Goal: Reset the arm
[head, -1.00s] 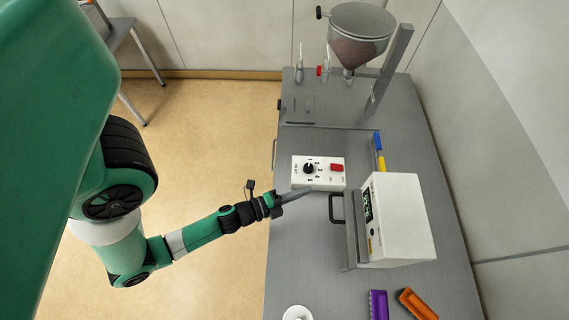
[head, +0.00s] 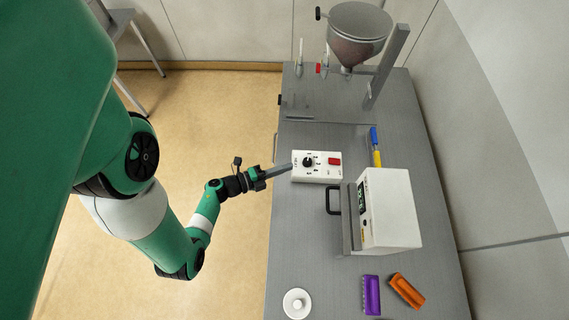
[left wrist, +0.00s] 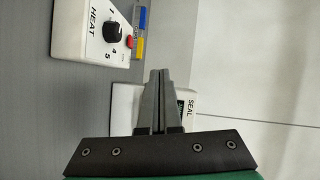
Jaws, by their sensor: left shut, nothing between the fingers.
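My left gripper (head: 290,168) is shut and empty. In the head view its fingertips are at the left edge of the white heat control box (head: 318,166), over the table's left edge; I cannot tell whether they touch it. The box has a black knob (head: 308,162) and a red switch (head: 334,161). In the left wrist view the shut fingers (left wrist: 161,75) point up, with the heat box (left wrist: 95,32) at upper left and the white sealing machine (left wrist: 125,100) behind them. My right gripper is not in view.
The white sealer (head: 390,212) with a black handle stands on the grey table (head: 300,235). A hopper (head: 358,38) on a stand is at the back. A blue and yellow tool (head: 376,146), a purple block (head: 372,295), an orange block (head: 407,291) and a white round part (head: 297,303) lie around.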

